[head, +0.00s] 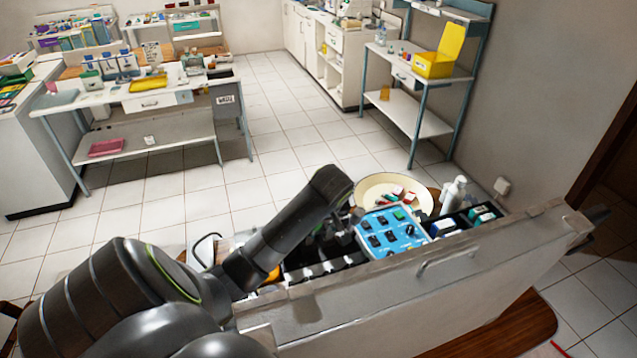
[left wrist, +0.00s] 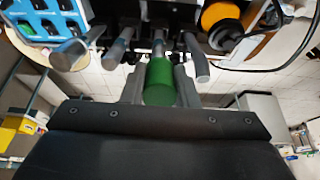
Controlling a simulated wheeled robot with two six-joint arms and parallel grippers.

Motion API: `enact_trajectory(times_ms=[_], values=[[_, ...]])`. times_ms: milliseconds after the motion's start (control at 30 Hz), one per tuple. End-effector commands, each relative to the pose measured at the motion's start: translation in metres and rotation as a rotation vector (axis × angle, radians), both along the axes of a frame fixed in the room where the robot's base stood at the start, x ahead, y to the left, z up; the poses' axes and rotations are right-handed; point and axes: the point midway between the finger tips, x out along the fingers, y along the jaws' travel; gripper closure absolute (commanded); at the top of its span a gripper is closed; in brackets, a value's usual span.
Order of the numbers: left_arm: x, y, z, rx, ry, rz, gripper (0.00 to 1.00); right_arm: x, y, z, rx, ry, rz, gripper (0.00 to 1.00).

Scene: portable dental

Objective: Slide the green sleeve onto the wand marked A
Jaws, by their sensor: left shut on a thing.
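In the left wrist view, the green sleeve (left wrist: 159,84) is held between the two fingers of my left gripper (left wrist: 159,76). Several grey wands stand in a row in the holder just beyond it. One wand (left wrist: 158,46) lines up with the sleeve's far end; I cannot tell whether it is inside or only behind it. No letter A is readable on any wand. In the head view my left arm reaches down into the open case, and its gripper is dark and partly hidden there. My right gripper is not in view.
The blue control panel (head: 392,230) sits right of my left arm in the case. The case's raised wall (head: 420,270) stands in front. A round cream tray (head: 367,190) and a white bottle (head: 453,194) are behind. An orange round part (left wrist: 221,17) and black cable are close to the wands.

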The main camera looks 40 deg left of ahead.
Motion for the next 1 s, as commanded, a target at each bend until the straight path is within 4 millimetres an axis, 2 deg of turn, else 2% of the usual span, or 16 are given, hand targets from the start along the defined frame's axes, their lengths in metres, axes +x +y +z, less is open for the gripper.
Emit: enact_trajectory(times_ms=[600,1000], values=[[0.006,0.01,-0.028,0.0,0.0,0.0,0.94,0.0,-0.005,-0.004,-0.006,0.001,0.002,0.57],[0.007,0.011,-0.029,0.0,-0.001,0.0,0.94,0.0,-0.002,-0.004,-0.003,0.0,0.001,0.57]])
